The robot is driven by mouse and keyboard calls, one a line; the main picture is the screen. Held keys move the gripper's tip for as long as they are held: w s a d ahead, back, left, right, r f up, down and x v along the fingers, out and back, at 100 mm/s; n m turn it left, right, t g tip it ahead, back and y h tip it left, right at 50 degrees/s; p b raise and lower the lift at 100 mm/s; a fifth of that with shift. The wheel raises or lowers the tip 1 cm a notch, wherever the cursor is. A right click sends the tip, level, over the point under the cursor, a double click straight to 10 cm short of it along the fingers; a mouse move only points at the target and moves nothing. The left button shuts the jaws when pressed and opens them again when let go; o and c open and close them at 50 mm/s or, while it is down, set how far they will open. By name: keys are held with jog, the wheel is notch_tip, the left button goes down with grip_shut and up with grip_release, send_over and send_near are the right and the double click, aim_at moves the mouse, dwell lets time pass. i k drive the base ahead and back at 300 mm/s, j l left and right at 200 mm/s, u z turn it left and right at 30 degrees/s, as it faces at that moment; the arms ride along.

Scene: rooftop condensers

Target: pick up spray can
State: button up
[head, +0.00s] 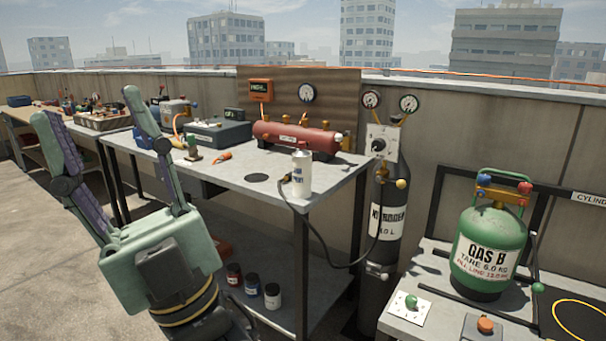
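A white can with dark lettering and a narrower grey top, which looks like the spray can (302,174), stands upright near the front right edge of the grey workbench (245,178). A dark hose passes close by its left side; I cannot tell if they touch. My gripper (88,108) is at the left of the head view, fingers pointing up and spread wide apart. It is open and empty, well to the left of the can and apart from it.
A red cylinder (296,138) lies behind the can. A grey nitrogen bottle (388,215) stands right of the bench. A green gas cylinder (489,250) is on the right-hand table. Several small jars (272,296) stand below the bench.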

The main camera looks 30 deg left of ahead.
aim_at(301, 162)
jog(key=i+j, duration=0.15)
jog(key=j, duration=0.2)
jog(key=i+j, duration=0.1)
jog(key=j, duration=0.25)
jog(key=i+j, duration=0.15)
jog(key=j, duration=0.2)
jog(key=i+j, duration=0.1)
jog(key=j, duration=0.25)
jog(key=u, duration=0.05)
